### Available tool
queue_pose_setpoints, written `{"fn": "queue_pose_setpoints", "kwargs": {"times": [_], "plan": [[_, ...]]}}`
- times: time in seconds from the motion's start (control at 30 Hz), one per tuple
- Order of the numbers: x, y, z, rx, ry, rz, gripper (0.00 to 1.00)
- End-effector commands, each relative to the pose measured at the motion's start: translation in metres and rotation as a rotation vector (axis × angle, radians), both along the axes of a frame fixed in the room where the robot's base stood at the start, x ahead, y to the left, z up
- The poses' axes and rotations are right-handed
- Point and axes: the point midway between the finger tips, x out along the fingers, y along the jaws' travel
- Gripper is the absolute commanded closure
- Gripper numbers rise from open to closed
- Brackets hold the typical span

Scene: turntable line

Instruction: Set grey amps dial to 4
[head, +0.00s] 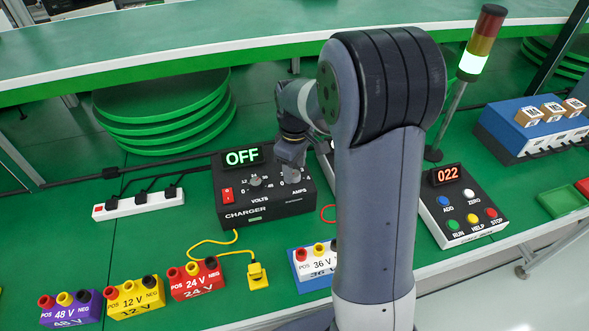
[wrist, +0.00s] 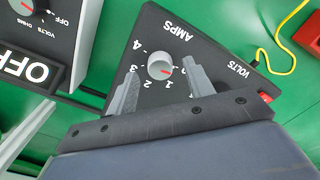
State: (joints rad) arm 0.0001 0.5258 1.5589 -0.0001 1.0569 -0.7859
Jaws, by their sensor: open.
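The grey amps dial (wrist: 160,66) is a round knob on the black charger (head: 262,205), with a red pointer mark. In the wrist view the pointer aims right, toward the right finger and near the 1. The numbers 1 to 4 show around the knob, with 4 on its upper left. My gripper (wrist: 160,69) is open, with one finger on each side of the knob. Small gaps seem to show between fingers and knob. In the head view my gripper (head: 291,168) is over the amps dial, partly covering it. The charger's display (head: 242,157) reads OFF.
The volts dial (head: 255,181) and red switch (head: 227,195) are left of the amps dial. Another device (wrist: 40,25) with a knob and OFF display stands beside the charger. A counter box (head: 460,205) reads 022. Coloured battery blocks (head: 135,297) line the front; a power strip (head: 138,203) is left.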

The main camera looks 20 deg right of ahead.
Motion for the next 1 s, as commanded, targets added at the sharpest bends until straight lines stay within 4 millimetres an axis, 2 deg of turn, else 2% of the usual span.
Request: {"fn": "queue_pose_setpoints", "kwargs": {"times": [0.13, 0.47, 1.0], "plan": [[-0.0002, 0.0001, -0.0121, 0.001, 0.001, 0.0, 0.5], [-0.0002, 0.0001, -0.0146, 0.0, 0.0, 0.0, 0.51], [-0.0002, 0.0001, -0.0144, 0.0, 0.0, 0.0, 0.95]]}}
